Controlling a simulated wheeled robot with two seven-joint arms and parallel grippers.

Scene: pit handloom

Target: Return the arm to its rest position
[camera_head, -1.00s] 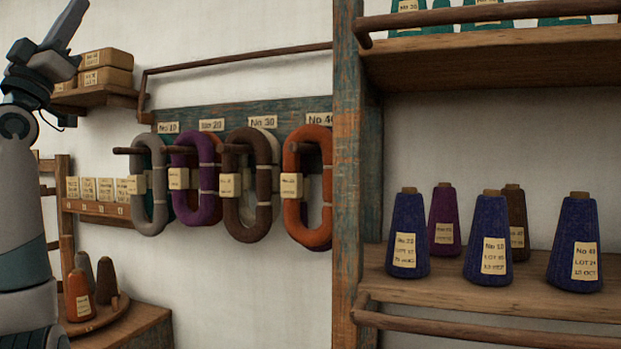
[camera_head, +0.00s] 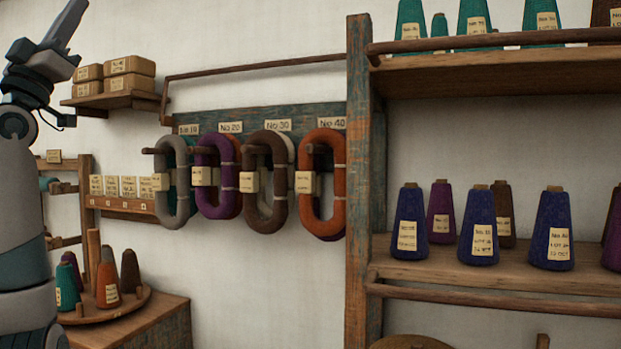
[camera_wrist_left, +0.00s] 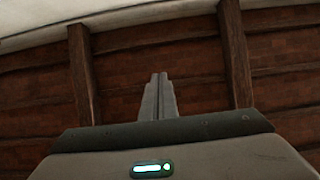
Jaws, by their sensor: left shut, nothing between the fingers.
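My left arm (camera_head: 18,215) stands upright at the left edge of the head view. My left gripper (camera_head: 72,14) is raised at the upper left, pointing up, shut and empty. It is apart from the box shelf and the hanging skeins. In the left wrist view the two fingers of the gripper (camera_wrist_left: 159,80) lie together with nothing between them, against a dark wooden ceiling (camera_wrist_left: 160,60) with beams. My right gripper is not in view.
Grey, purple, brown and orange skeins (camera_head: 323,185) hang on a pegged board. A shelf unit (camera_head: 357,180) on the right holds several yarn cones (camera_head: 478,228). Boxes (camera_head: 128,72) sit on a small shelf. A round tray (camera_head: 120,309) with cones stands lower left.

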